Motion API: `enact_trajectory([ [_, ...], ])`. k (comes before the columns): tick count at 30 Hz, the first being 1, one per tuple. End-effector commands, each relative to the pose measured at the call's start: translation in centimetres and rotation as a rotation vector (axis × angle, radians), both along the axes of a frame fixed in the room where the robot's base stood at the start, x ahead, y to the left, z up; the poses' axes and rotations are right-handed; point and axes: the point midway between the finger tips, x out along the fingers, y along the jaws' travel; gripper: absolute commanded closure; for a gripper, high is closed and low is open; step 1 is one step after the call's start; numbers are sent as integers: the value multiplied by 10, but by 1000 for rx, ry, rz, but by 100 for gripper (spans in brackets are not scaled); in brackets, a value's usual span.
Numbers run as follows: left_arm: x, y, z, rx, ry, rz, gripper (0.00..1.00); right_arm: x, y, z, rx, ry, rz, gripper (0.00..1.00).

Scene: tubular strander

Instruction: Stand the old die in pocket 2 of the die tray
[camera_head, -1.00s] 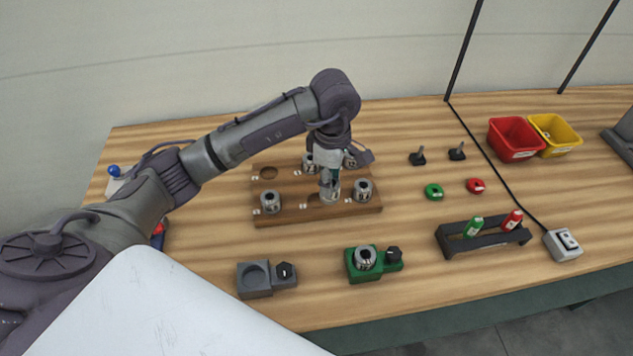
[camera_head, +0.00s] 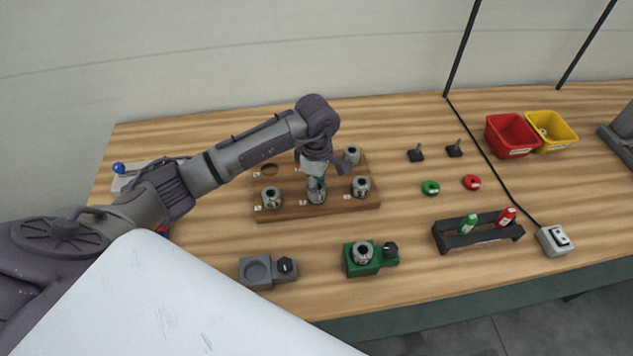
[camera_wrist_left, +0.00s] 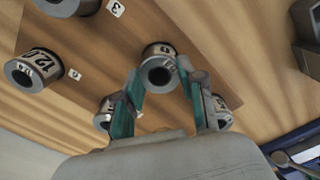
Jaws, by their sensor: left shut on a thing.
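The die tray (camera_head: 285,211) is a brown wooden block with two rows of pockets. My left gripper (camera_head: 317,179) points down over its front row, shut on a silver die, the old die (camera_head: 316,191), at the middle front pocket. The die looks upright; whether it is fully seated I cannot tell. In the left wrist view the teal fingers (camera_wrist_left: 161,92) lie either side of the die (camera_wrist_left: 158,72). Other dies stand front left (camera_head: 271,199), front right (camera_head: 360,187) and back right (camera_head: 351,155). The back left pocket (camera_head: 269,170) is empty. My gripper mostly hides the back middle.
In front of the tray are a grey holder (camera_head: 256,272), empty, and a green holder (camera_head: 360,266) with a die (camera_head: 362,252). A black rack (camera_head: 478,234) with green and red bottles stands right. Red (camera_head: 511,134) and yellow (camera_head: 551,131) bins are at the back right.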

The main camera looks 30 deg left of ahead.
Motion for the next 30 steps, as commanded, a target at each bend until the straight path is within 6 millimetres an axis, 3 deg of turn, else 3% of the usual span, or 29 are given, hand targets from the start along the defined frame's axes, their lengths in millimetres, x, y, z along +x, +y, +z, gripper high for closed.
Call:
enact_trajectory([
  [2, 1, 0, -3, 0, -3, 0, 100, 0, 0, -4, 0, 1, 0, 44],
  [3, 0, 0, -3, 1, -1, 0, 57, 0, 0, -3, 0, 1, 0, 44],
  [7, 0, 0, -2, 1, 0, 0, 36, 0, 0, -3, 0, 1, -1, 44],
  [20, 1, 0, 5, 0, -2, 0, 36, -1, 1, -2, 1, 2, -1, 44],
  [30, 1, 0, 72, 2, -7, -1, 36, -2, 4, -28, 5, 3, -2, 44],
])
